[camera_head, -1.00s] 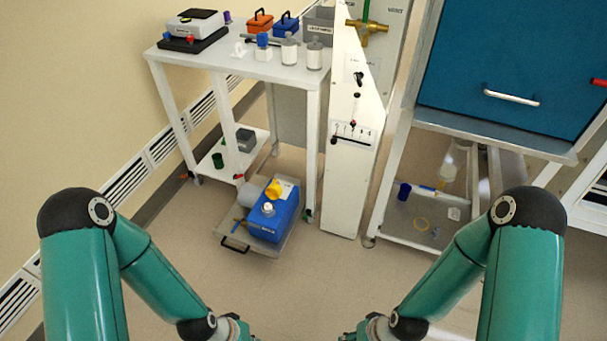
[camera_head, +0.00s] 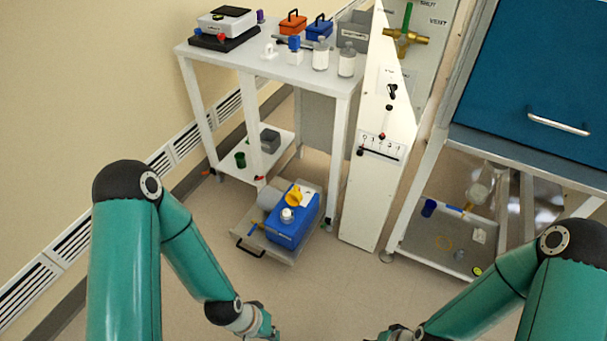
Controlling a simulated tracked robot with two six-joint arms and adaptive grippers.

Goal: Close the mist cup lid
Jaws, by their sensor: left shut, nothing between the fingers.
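A blue box-shaped unit (camera_head: 298,226) sits on a low grey tray near the floor. On its top is a small white cup-like part (camera_head: 287,215). A yellow lid-like piece (camera_head: 294,196) stands tilted up beside the white part, apart from its top. I take these for the mist cup and its lid, but they are small here. My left gripper (camera_head: 273,331) is at the bottom edge, shut and empty, nearer to me than the unit. My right gripper (camera_head: 374,339) barely shows at the bottom edge; its fingers are cut off.
The grey tray (camera_head: 270,254) has a black handle at its front. A white table (camera_head: 275,68) stands behind, with bottles and boxes on it. A white valve panel (camera_head: 366,190) and a blue-fronted cabinet (camera_head: 545,75) stand to the right. The floor before the tray is clear.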

